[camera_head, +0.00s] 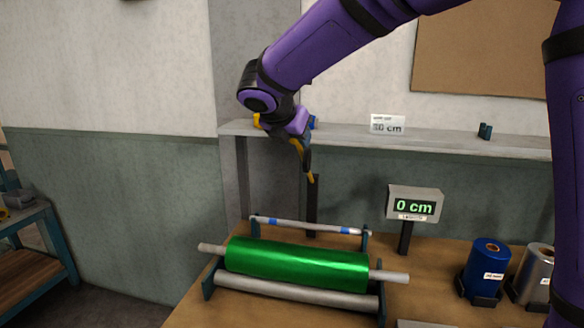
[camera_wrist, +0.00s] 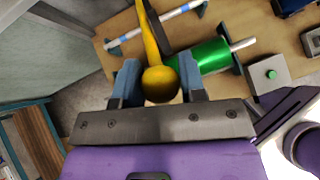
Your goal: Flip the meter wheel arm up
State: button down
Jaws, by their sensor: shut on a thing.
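The meter wheel arm (camera_head: 297,146) is a yellow lever, standing steeply above a dark post (camera_head: 313,205) behind the green roll and leaning up and left. In the wrist view, its yellow rod (camera_wrist: 147,35) ends in a round yellow knob (camera_wrist: 160,84). My gripper (camera_head: 299,136) is at the lever's upper end; in the wrist view its two blue-grey fingers (camera_wrist: 160,90) are shut on the knob, one on each side. A dark part runs beside the rod. I cannot make out the wheel clearly.
The green foil roll (camera_head: 295,263) lies across a stand on the wooden bench. Behind it is a thin bar with blue bands (camera_head: 308,226). A meter display (camera_head: 414,204) reads 0 cm. Blue (camera_head: 486,265) and silver (camera_head: 535,270) rolls stand right. A shelf (camera_head: 440,142) holds a length card (camera_head: 388,125).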

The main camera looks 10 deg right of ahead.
jog(key=w+d+r+g+y, duration=0.1)
jog(key=w+d+r+g, duration=0.2)
jog(key=w+r, duration=0.7)
jog(key=w+d, duration=0.2)
jog(key=w, duration=0.1)
jog(key=shift+d+r+g+y, duration=0.2)
jog(key=shift+d+g+y, duration=0.1)
jog(key=shift+w, duration=0.1)
jog(key=c, duration=1.1)
grip_release()
jog(key=shift+r, duration=0.1)
jog(key=o, duration=0.4)
jog(key=shift+w, duration=0.15)
jog(key=shift+c, duration=0.2)
